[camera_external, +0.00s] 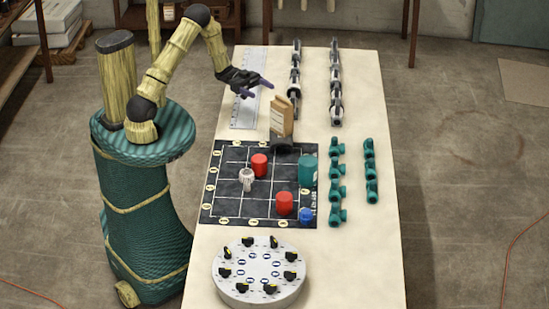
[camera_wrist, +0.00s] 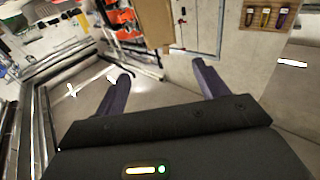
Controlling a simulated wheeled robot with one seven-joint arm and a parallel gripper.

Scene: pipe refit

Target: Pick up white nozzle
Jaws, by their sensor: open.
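The white nozzle (camera_external: 246,179) stands on the dark gridded mat (camera_external: 229,208) on the table, left of the mat's middle and just lower left of a red cylinder. My gripper (camera_external: 256,88) is open and empty, raised over the far left part of the table near a ruler, well away from the nozzle. In the wrist view my gripper's two purple fingers (camera_wrist: 163,88) are spread apart with nothing between them. The nozzle does not show in the wrist view.
On the mat stand red cylinders (camera_external: 285,203), a teal cylinder (camera_external: 307,170) and a blue piece (camera_external: 306,215). A wooden card holder (camera_external: 281,118) stands at its far edge. A round white dial tray (camera_external: 228,291) is in front. Teal fittings (camera_external: 336,190) and grey valves (camera_external: 336,100) line the right.

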